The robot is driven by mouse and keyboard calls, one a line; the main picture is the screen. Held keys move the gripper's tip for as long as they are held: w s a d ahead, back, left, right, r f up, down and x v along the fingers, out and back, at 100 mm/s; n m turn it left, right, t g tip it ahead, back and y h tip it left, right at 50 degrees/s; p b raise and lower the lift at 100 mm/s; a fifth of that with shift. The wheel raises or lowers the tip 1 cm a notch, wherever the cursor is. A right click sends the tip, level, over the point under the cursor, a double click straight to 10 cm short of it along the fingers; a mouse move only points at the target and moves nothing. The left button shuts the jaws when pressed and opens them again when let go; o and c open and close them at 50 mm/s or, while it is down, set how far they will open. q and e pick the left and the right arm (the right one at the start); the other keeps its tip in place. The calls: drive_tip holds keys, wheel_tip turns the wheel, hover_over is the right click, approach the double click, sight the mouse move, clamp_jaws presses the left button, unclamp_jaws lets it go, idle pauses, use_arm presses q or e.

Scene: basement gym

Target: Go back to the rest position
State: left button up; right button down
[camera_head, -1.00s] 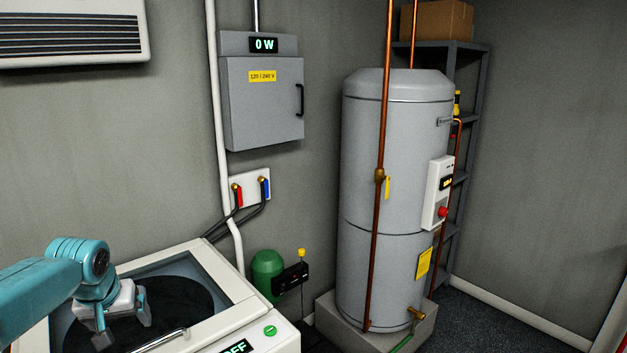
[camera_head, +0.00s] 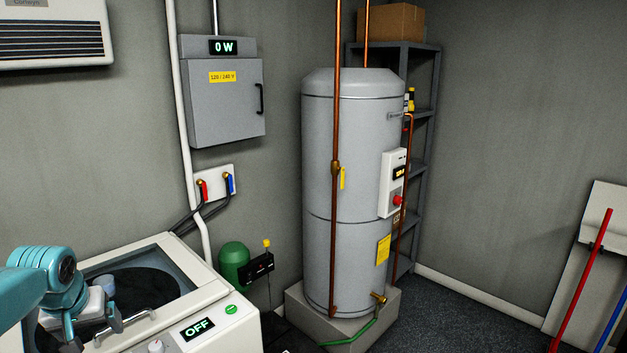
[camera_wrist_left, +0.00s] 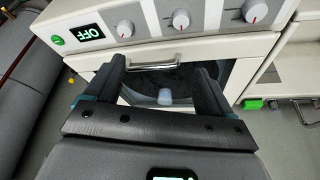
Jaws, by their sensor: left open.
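My left arm comes in from the left edge of the head view, with its teal wrist and left gripper (camera_head: 98,318) over the front left of a white top-lidded machine (camera_head: 210,290). In the left wrist view the two dark fingers of the left gripper (camera_wrist_left: 162,78) are spread apart. Nothing is held between them. The machine's metal handle (camera_wrist_left: 153,63) and dark window lie beyond the fingers. A small pale object (camera_wrist_left: 165,97) shows in the dark window area; I cannot tell what it is. My right gripper is in neither view.
The machine's panel shows OFF (camera_head: 198,328). A grey water heater (camera_head: 340,150) with copper pipes stands on a plinth to the right. A grey electrical box (camera_head: 225,100) hangs on the wall. Dark floor (camera_head: 450,315) is clear at the right, before a leaning board with red and blue poles.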

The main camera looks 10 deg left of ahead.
use_arm(q)
drive_tip(key=s+d+f+m+g+h, duration=0.1)
drive_tip(key=d+f+m+h, duration=0.1)
drive_tip(key=d+f, duration=0.9)
drive_tip(key=d+f+m+h, duration=0.1)
drive_tip(key=d+f+h, duration=0.1)
drive_tip(key=d+f, duration=0.9)
drive_tip(key=s+d+f+g+h, duration=0.1)
drive_tip(key=s+d+f, duration=0.5)
drive_tip(key=s, duration=0.4)
drive_tip(key=s+d+f+g+h, duration=0.1)
drive_tip(key=s+d+f, duration=0.5)
drive_tip(key=s, duration=0.5)
wheel_tip(320, 180, down, 3)
drive_tip(key=shift+d+r+m, duration=0.1)
drive_tip(key=shift+d+m, duration=0.3)
drive_tip(key=shift+s, duration=0.1)
drive_tip(key=c, duration=0.8)
drive_tip(key=shift+o, duration=0.2)
drive_tip(key=shift+a, duration=0.1)
drive_tip(key=shift+a, duration=0.1)
